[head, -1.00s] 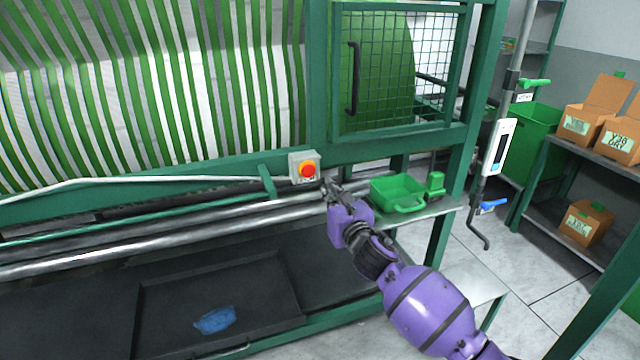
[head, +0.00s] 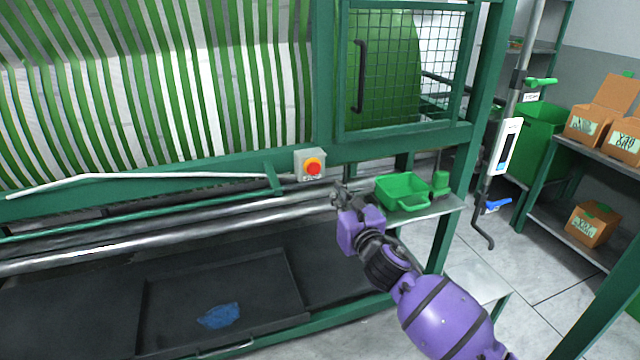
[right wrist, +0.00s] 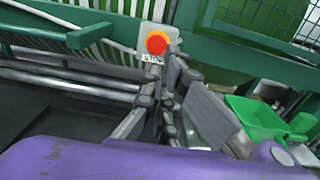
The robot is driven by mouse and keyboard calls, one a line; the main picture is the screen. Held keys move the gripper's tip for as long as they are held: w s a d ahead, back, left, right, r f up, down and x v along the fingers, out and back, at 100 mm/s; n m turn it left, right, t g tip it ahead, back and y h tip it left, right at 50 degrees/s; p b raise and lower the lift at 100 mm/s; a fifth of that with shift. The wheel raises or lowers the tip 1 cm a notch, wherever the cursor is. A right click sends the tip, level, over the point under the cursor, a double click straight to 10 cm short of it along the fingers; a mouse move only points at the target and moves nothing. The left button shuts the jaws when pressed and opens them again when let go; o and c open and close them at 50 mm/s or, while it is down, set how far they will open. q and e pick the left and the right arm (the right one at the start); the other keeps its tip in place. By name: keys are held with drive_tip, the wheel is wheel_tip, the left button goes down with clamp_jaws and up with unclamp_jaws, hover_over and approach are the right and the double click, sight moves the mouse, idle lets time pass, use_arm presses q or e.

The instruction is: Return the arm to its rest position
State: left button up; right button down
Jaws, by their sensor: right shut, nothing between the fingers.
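My right arm is purple and comes in from the lower right in the head view. Its gripper (head: 341,190) is shut and empty, below and a little right of the red stop button (head: 313,168) on its grey box. In the right wrist view the gripper (right wrist: 170,75) overlaps the lower edge of the button box, with the red button (right wrist: 157,43) just above the fingertips. I cannot tell from this whether it touches the box. My left gripper is not in view.
A green bin (head: 402,190) stands on a metal shelf right of the gripper. A black tray (head: 165,300) with a blue patch lies below. Green frame posts and a mesh door (head: 440,70) rise behind. Shelves with cardboard boxes (head: 592,224) stand at the right.

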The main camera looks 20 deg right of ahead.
drive_tip(key=s+a+f+m+g+p, duration=0.1)
drive_tip(key=s+a+f+m+g, duration=0.1)
drive_tip(key=s+f+m, duration=0.9)
drive_tip(key=s+a+f+m+g, duration=0.25)
drive_tip(key=s+f+m, duration=0.45)
drive_tip(key=m, duration=0.8)
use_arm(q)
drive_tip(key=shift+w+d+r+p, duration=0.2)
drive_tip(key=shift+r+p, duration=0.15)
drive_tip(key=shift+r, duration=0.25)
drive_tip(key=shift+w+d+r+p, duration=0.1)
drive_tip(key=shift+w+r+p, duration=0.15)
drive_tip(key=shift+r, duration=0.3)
use_arm(e)
drive_tip(key=s+f+m+g, duration=0.2)
drive_tip(key=s+f+m, duration=0.3)
drive_tip(key=s, duration=1)
drive_tip(key=s+f+m+g, duration=0.3)
drive_tip(key=s+f+m, duration=0.2)
drive_tip(key=s+f, duration=0.5)
drive_tip(key=s, duration=0.5)
drive_tip(key=shift+s+a+f+h, duration=0.2)
drive_tip(key=shift+s+a+h, duration=0.05)
drive_tip(key=shift+a+h, duration=0.1)
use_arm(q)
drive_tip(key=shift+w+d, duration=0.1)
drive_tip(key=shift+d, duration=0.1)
